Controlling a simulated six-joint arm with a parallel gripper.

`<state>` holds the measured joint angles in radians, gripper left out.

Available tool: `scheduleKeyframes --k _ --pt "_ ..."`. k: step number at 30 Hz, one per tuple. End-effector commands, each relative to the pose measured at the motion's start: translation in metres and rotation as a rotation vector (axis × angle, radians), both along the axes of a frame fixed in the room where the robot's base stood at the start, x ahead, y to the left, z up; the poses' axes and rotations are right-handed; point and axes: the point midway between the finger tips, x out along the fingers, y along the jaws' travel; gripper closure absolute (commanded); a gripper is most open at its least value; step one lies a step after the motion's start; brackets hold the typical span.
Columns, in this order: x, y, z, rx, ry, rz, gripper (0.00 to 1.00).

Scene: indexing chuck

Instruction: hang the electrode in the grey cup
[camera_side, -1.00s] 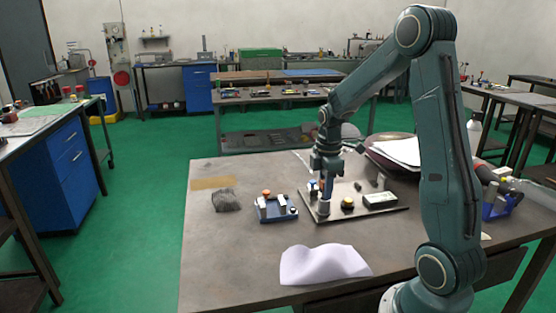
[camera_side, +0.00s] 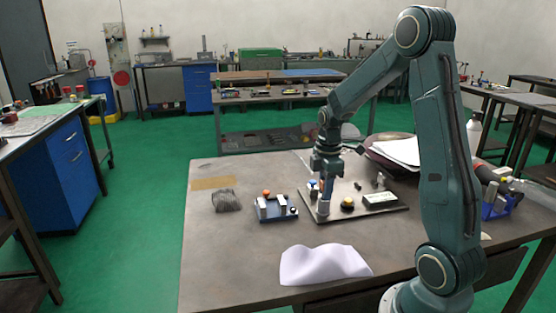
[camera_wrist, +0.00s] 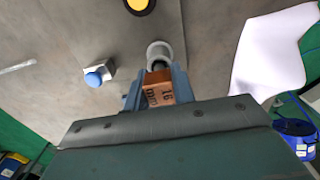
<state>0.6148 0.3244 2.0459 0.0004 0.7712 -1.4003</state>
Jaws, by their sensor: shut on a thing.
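My gripper (camera_wrist: 152,88) is shut on the electrode (camera_wrist: 160,92), a copper-brown block marked "16 mm", in the wrist view. The grey cup (camera_wrist: 160,50) is a pale round ring just beyond the fingertips, with a dark opening partly covered by the electrode and fingers. A thin reddish part of the electrode (camera_side: 327,188) shows there. I cannot tell whether its lower end is inside the cup.
A blue button on a white block (camera_wrist: 97,77) stands left of the cup in the wrist view. A yellow button (camera_side: 347,202) and a pale box (camera_side: 380,199) share the plate (camera_side: 365,214). A blue fixture (camera_side: 276,208) stands left; crumpled white paper (camera_side: 322,265) lies in front.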

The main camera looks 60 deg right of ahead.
Motion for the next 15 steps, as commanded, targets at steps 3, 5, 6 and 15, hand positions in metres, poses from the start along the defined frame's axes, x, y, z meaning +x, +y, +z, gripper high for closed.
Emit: scheduleKeyframes --k 3,5,6,15 --pt "0.0 0.0 -0.0017 0.0 0.0 0.0 1.0" --pt "0.0 0.0 -0.0026 0.0 0.0 0.0 1.0" --pt "0.0 0.0 -0.0032 0.0 0.0 0.0 1.0" --pt "0.0001 -0.0001 -0.0076 0.0 0.0 0.0 1.0"
